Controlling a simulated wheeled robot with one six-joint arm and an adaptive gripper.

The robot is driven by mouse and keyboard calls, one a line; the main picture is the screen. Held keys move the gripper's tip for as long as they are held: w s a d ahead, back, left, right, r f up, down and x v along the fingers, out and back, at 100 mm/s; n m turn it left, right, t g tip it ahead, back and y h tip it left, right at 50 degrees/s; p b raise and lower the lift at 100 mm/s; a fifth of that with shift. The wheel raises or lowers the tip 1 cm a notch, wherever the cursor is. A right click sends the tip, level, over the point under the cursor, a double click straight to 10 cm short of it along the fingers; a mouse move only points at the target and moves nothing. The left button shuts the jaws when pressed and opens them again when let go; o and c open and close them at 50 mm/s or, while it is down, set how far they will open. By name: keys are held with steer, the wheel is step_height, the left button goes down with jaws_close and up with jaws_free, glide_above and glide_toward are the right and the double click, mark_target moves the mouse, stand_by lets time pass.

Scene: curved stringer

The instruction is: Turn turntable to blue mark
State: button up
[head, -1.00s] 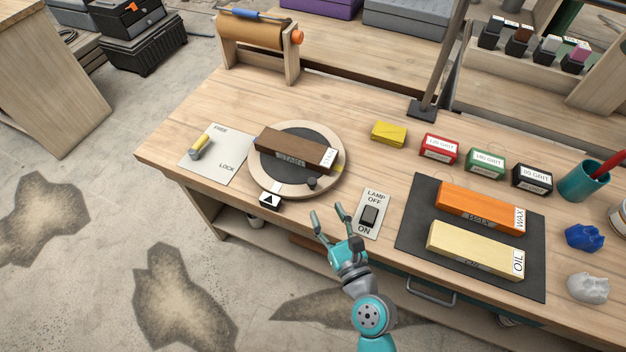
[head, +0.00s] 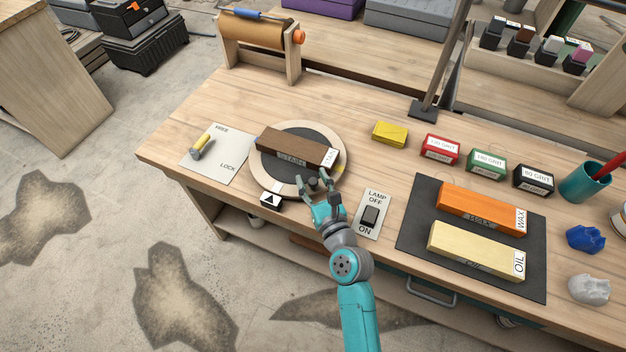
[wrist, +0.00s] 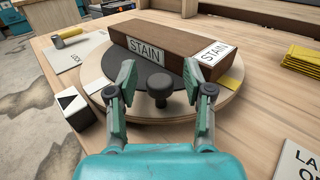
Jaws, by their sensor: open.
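The round turntable (head: 258,177) has a pale wooden rim and a dark top, and bears a brown block labelled STAIN (head: 290,147). A dark knob stands near its front edge; in the wrist view the knob (wrist: 160,88) is between the fingers. My gripper (head: 318,184) is open at the turntable's front edge, its fingers on either side of the knob with gaps showing. A yellow mark (wrist: 231,84) is on the rim at the right. A white pointer block with a black triangle (head: 270,201) stands at the front left.
A FREE/LOCK plate with a yellow-handled lever (head: 201,147) lies to the left. A LAMP switch plate (head: 369,215) is close on the right. A dark mat (head: 412,230) with orange and pale yellow blocks lies farther right. A yellow block (head: 389,133) sits behind.

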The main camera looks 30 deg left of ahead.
jaws_close()
steer(key=shift+w+d+f+n+g+y, duration=0.15)
steer(key=shift+w+d+n+g+y, duration=0.15)
steer(key=shift+w+d+n+g, duration=0.15)
steer(key=shift+w+d+n+g+y, duration=0.2)
steer(key=shift+w+n+g+y, duration=0.3)
steer(key=shift+g, duration=0.3)
steer(key=shift+w+d+n+g+y, duration=0.2)
steer(key=shift+w+n+g+y, duration=0.1)
steer(key=shift+n+g+y, duration=0.35)
jaws_free()
